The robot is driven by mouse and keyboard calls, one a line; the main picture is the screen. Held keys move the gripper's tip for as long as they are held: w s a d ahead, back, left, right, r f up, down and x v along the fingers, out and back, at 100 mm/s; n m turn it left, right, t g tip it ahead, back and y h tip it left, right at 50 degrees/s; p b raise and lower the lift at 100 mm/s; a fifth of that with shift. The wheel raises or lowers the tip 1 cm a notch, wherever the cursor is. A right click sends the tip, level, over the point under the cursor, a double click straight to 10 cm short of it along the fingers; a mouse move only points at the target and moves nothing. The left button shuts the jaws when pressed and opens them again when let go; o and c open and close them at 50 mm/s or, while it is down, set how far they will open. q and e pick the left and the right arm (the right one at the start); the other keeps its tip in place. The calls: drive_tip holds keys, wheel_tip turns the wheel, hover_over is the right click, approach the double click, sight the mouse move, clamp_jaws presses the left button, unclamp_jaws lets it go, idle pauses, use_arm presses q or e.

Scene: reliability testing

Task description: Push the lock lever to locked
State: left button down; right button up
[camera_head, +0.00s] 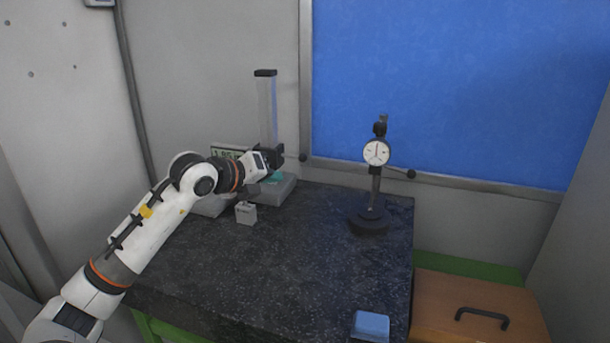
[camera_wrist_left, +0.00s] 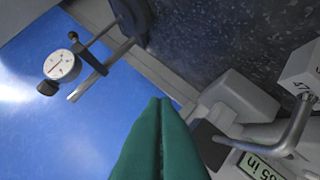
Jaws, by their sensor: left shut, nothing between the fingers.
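A gauge with a clear upright column (camera_head: 266,110) and a grey base (camera_head: 278,190) stands at the back left of the dark stone table. A short rod with a black knob (camera_head: 303,158) sticks out to the right of its dark carriage; I cannot tell for sure whether it is the lock lever. My left gripper (camera_head: 275,176) is at the column's foot, just above the base. Its green fingers (camera_wrist_left: 160,102) are shut and empty in the left wrist view. A bent metal bar (camera_wrist_left: 292,136) shows beside them, near a digital display (camera_wrist_left: 258,166). My right gripper is out of view.
A dial indicator stand (camera_head: 369,222) with a black-knobbed side rod stands right of the gauge. A small grey block (camera_head: 245,213) sits before the gauge. A blue-topped box (camera_head: 371,325) is at the front edge. The middle of the table is clear.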

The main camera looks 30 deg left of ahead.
sight(293, 157)
use_arm(q)
drive_tip(key=w+a+f+p, duration=0.1)
drive_tip(key=w+f+p, duration=0.1)
drive_tip(key=w+p, duration=0.5)
drive_tip(key=w, duration=0.5)
drive_tip(key=shift+w+f, duration=0.15)
drive_tip(key=shift+f, duration=0.2)
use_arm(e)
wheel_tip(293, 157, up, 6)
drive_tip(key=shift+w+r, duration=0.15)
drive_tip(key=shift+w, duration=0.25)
